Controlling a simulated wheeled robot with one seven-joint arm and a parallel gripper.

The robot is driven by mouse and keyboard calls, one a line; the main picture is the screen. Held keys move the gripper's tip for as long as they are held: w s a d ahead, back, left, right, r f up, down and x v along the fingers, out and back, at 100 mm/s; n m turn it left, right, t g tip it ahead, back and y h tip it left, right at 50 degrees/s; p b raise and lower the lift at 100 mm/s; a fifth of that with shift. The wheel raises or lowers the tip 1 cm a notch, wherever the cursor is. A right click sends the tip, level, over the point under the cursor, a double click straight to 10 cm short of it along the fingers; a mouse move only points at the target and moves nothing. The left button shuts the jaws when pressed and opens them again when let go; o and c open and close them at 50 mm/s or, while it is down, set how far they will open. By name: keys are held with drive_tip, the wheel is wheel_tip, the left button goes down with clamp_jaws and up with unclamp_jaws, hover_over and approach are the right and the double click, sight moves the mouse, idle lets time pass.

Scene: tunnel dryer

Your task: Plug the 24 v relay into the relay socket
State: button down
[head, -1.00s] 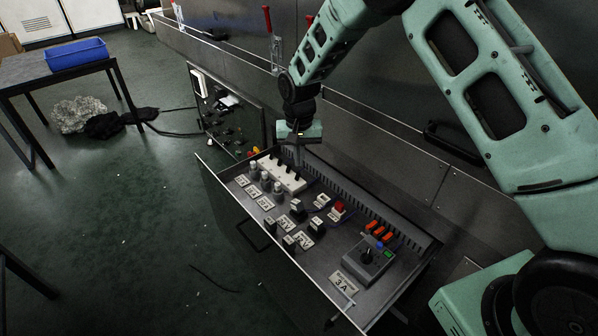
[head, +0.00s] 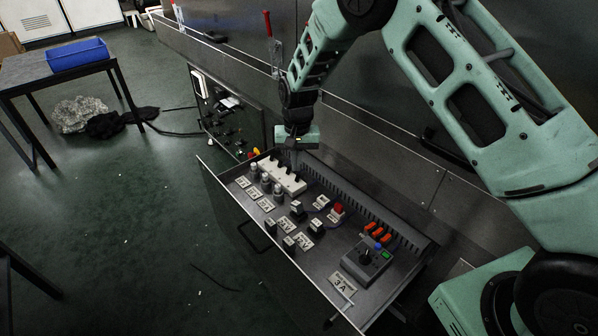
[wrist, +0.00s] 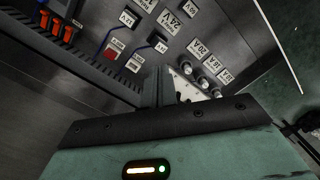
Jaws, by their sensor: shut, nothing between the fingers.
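Black blocks with pale labels stand in the open drawer, one (head: 297,207) behind another (head: 316,227). They look like relays. The large label (wrist: 171,20) reading 24 V is beside the first block, which also shows in the wrist view (wrist: 156,39). Behind them are two small socket-like fittings, one pale (head: 322,201) and one with a red top (head: 337,210). Which one is the relay socket I cannot tell. My gripper (head: 296,160) is shut and empty, pointing down near the rear of a white block (head: 283,178), apart from the relays.
White-capped cylinders (head: 265,178) with amp labels stand left of the relays. Slotted trunking (head: 350,197) runs along the back. A blue bin (head: 78,54) is on a far table.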

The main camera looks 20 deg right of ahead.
drive_tip(key=p, duration=0.3)
hover_over(299, 205)
wheel_tip(299, 205, down, 9)
drive_tip(key=shift+r, duration=0.2)
drive_tip(key=shift+f+b, duration=2)
drive_tip(key=shift+f, duration=1.15)
drive_tip(key=shift+f, duration=0.35)
drive_tip(key=shift+r, duration=0.1)
